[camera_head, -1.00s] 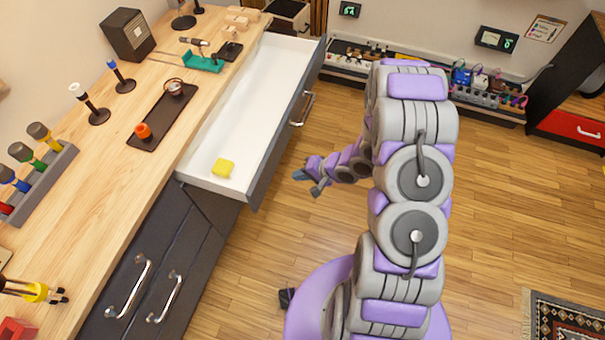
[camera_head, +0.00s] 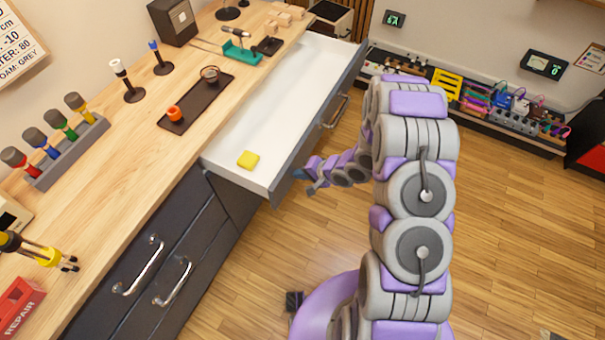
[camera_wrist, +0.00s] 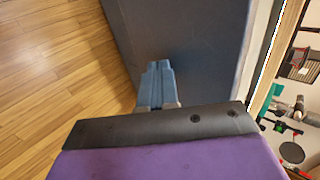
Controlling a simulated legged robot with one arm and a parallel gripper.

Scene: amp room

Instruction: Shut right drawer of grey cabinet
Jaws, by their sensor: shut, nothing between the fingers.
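The grey cabinet (camera_head: 213,232) stands under a wooden worktop on the left. Its right drawer (camera_head: 275,110) is pulled far out, with a white inside, a dark grey front (camera_head: 318,128) and a metal handle (camera_head: 336,111). A yellow block (camera_head: 248,160) lies in the drawer's near end. My gripper (camera_head: 304,181) is shut and empty at the near end of the drawer front, on its outer side. In the wrist view the blue-grey fingertips (camera_wrist: 158,78) are together against or just before the dark drawer front (camera_wrist: 185,40); I cannot tell whether they touch.
On the worktop (camera_head: 120,190) stand a dark tray (camera_head: 196,104), a screwdriver rack (camera_head: 70,150) and a black box (camera_head: 173,20). A low shelf of pedals (camera_head: 500,112) runs along the back wall. The wooden floor (camera_head: 510,230) on the right is clear.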

